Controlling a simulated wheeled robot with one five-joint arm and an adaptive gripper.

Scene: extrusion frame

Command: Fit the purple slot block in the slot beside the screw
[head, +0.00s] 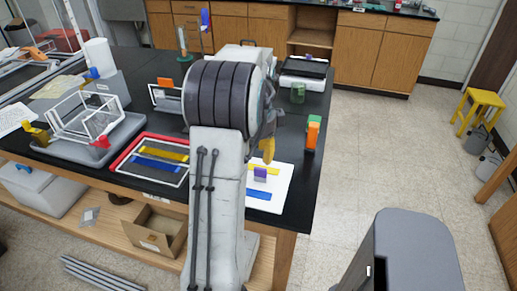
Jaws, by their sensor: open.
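The purple slot block (260,174) stands on a white sheet (281,190) near the right end of the black bench. A yellow piece lies just behind it on the sheet, and a blue strip (258,194) lies in front. My gripper (268,149) hangs above and slightly behind the purple block, partly hidden by my arm. It is open, and the purple block stands below it on the sheet. A white extrusion frame (98,138) stands on a grey tray at the left of the bench. I cannot make out the slot or the screw at this size.
A flat red-edged frame (124,153) with yellow and blue strips lies left of my arm. An orange and green block (312,132) and a green jar (298,92) stand near the bench's right edge. The floor right of the bench is mostly clear; a yellow stool (480,103) stands beyond.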

